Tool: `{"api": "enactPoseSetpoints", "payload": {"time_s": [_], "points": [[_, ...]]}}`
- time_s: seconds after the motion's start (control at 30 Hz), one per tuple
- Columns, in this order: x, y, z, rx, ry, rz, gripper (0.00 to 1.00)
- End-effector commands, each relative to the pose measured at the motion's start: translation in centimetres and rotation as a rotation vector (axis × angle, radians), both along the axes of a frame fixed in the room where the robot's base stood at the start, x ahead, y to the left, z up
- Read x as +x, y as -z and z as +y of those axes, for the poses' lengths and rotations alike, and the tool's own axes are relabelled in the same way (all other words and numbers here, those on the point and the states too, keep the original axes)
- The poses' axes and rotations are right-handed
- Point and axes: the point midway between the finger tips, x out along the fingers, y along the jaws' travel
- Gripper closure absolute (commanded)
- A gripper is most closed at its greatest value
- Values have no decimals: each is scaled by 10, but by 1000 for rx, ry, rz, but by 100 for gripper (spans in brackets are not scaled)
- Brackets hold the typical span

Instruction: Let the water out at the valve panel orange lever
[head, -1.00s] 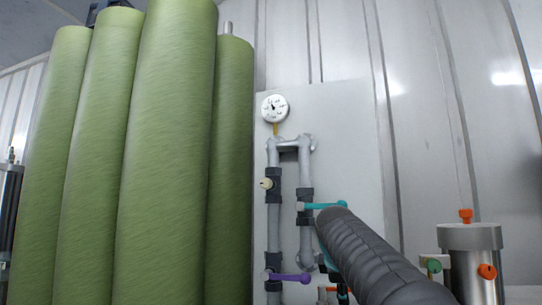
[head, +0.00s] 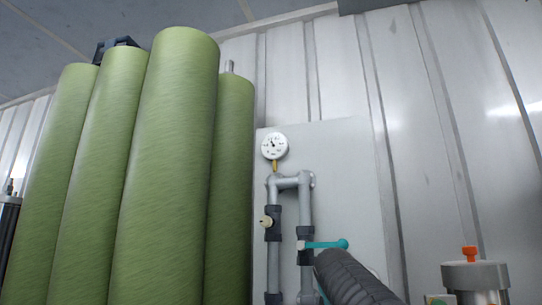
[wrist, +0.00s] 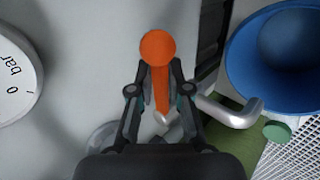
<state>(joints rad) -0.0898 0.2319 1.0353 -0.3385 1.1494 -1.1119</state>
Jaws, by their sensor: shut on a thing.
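The orange lever (wrist: 158,50) is in the wrist view, with a round knob at its end and a tapering stem. My gripper (wrist: 160,94) is shut on the stem just below the knob, one finger on each side. In the head view the orange lever and my gripper are out of sight below the frame.
Tall green vessels (head: 165,150) stand left of the panel. A steel canister (head: 476,278) with an orange cap is at the lower right. The wrist view shows a gauge (wrist: 14,78) at left, a blue funnel (wrist: 290,50) and a white grate (wrist: 292,155) at right.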

Motion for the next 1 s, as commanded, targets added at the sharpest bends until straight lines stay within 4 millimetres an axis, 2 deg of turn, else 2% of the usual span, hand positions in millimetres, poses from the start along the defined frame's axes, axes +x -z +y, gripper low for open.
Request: {"api": "enactPoseSetpoints", "payload": {"time_s": [0.03,0.3,0.57,1.0], "points": [[-1,-6,2,-2,28,-8,100],[-11,-7,9,-1,246,-7,100],[-15,-8,12,1,337,-10,100],[-24,-8,21,3,605,-11,100]]}}
